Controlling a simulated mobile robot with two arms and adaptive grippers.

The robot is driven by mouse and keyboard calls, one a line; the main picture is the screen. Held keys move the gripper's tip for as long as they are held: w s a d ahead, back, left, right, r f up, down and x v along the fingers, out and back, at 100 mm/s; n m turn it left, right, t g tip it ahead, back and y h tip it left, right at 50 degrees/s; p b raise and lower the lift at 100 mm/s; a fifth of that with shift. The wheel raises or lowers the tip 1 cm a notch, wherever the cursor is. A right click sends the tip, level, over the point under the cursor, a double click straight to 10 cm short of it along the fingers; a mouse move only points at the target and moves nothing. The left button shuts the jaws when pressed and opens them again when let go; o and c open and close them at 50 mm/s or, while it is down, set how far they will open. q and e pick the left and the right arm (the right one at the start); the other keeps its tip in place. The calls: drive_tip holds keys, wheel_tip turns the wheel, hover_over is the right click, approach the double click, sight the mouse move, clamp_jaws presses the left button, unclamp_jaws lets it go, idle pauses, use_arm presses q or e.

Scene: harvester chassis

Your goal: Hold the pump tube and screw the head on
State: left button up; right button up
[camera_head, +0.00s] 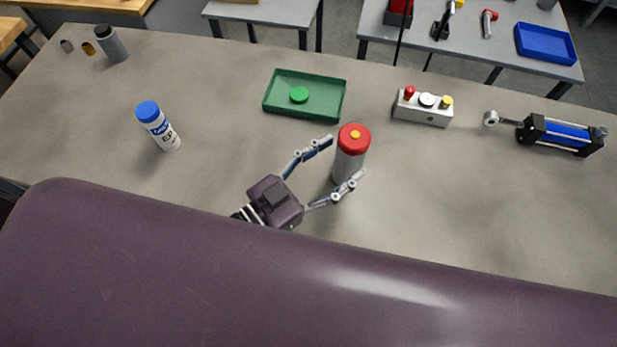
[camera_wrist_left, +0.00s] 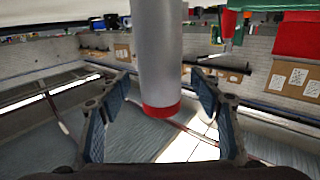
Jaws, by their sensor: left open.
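The pump tube, a grey upright cylinder (camera_head: 347,166), stands on the bench. A red cap (camera_head: 354,139) with a small yellow centre is on its top; I cannot tell whether this is the head. My left gripper (camera_head: 345,157) is open, with one finger on each side of the tube. In the left wrist view the grey tube (camera_wrist_left: 160,50) appears upside down with its red end (camera_wrist_left: 161,110) low, between the open fingers (camera_wrist_left: 160,85). Gaps show on both sides of it there. My right gripper is not in view.
A green tray (camera_head: 272,107) holding a green disc (camera_head: 299,95) lies behind the tube. A blue-capped bottle (camera_head: 160,130) stands left. A button box (camera_head: 423,109) and a blue cylinder unit (camera_head: 560,134) are right. A dark grey cylinder (camera_head: 112,44) stands far left.

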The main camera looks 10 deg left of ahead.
use_arm(q)
drive_tip(key=b+v, duration=0.1)
drive_tip(key=v, duration=0.7)
drive_tip(key=shift+s, duration=0.2)
drive_tip(key=shift+a+r, duration=0.1)
idle(0.3)
